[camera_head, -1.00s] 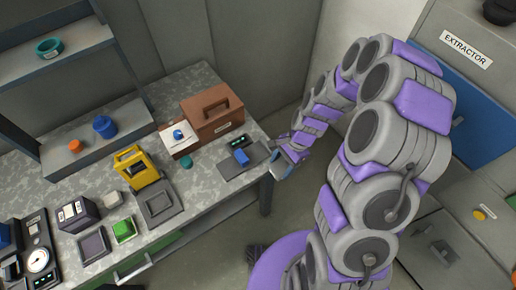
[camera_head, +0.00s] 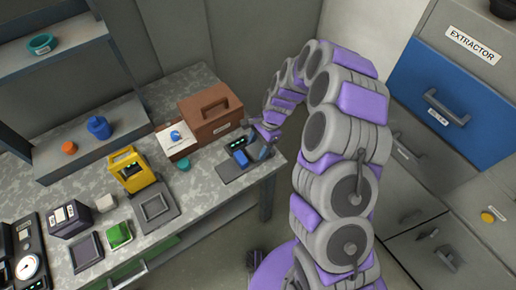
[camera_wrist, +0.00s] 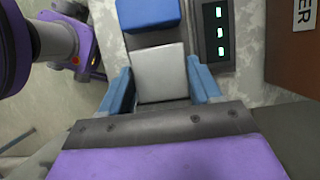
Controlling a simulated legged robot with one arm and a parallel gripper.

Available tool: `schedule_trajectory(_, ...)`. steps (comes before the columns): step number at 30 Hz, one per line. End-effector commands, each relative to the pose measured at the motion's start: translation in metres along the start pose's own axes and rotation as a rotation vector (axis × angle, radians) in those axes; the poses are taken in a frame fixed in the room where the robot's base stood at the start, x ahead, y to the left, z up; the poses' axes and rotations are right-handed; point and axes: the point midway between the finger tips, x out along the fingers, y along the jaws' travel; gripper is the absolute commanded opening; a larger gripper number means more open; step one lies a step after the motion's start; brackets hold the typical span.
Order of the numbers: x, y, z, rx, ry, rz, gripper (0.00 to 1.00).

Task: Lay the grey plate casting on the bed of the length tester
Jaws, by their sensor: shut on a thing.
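The grey plate casting (camera_wrist: 160,72) is a flat, pale square between the blue fingers of my gripper (camera_wrist: 161,88) in the wrist view. My gripper is shut on it. The length tester (camera_head: 232,174) is a dark flat bed at the bench's right end in the head view, with a blue block (camera_head: 241,158) on it. In the wrist view the blue block (camera_wrist: 147,14) is just beyond the plate. My gripper (camera_head: 261,150) is over the tester's right side in the head view, hiding the plate. I cannot tell whether the plate touches the bed.
A dark display with green digits (camera_wrist: 219,32) is right of the blue block in the wrist view. A brown toolbox (camera_head: 210,118) stands behind the tester. A teal round piece (camera_head: 184,165) and a yellow device (camera_head: 129,170) are to its left. The bench's front edge is close.

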Motion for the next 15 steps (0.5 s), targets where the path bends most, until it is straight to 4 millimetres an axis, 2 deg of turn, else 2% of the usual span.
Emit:
schedule_trajectory(2,0.0092,0.0000,-0.0036,0.000,0.000,0.000,0.19)
schedule_trajectory(8,0.0080,-0.0002,-0.0036,0.000,0.000,-0.001,0.19)
schedule_trajectory(9,0.0080,-0.0002,-0.0037,0.000,0.001,-0.001,0.67)
schedule_trajectory(11,0.0078,-0.0002,-0.0037,0.000,0.001,-0.001,0.73)
schedule_trajectory(15,0.0075,0.0001,-0.0037,0.000,0.000,-0.002,0.74)
